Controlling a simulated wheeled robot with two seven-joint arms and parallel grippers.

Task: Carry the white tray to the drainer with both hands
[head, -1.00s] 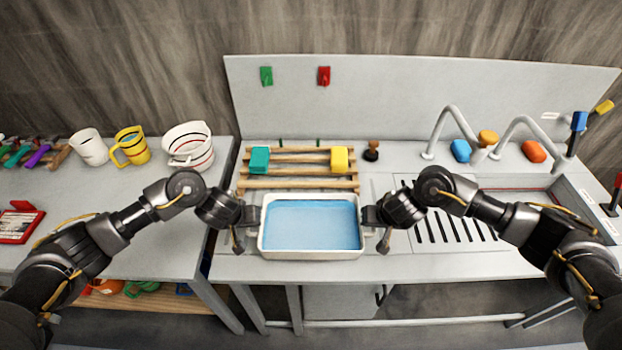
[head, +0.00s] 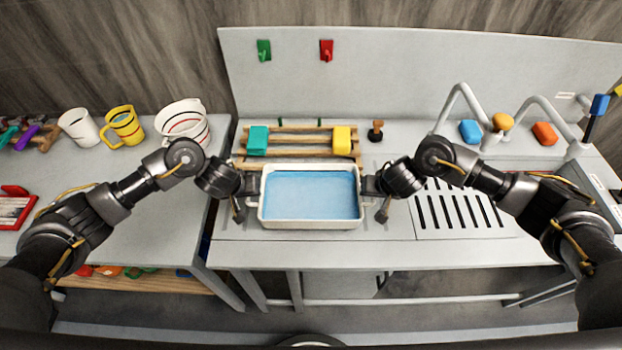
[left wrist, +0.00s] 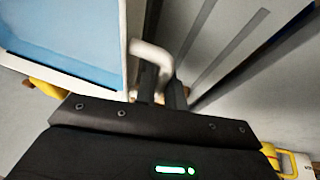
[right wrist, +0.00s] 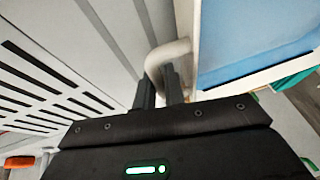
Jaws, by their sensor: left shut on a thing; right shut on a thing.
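The white tray (head: 310,224) is level in the middle of the head view, with blue water or a blue inside. My left gripper (head: 251,186) is shut on the tray's left handle, and the pale loop shows between its fingers in the left wrist view (left wrist: 158,85). My right gripper (head: 369,187) is shut on the right handle, which also shows in the right wrist view (right wrist: 165,80). The drainer (head: 455,208), a slotted plate in the counter, lies to the right of the tray, partly behind my right arm. I cannot tell the tray's height above the counter.
A wooden rack (head: 300,140) with a teal block (head: 258,140) and a yellow block (head: 342,140) lies behind the tray. A dark stopper (head: 376,130) stands right of it. Taps (head: 462,100) rise behind the drainer. Jugs (head: 183,122) stand on the left table.

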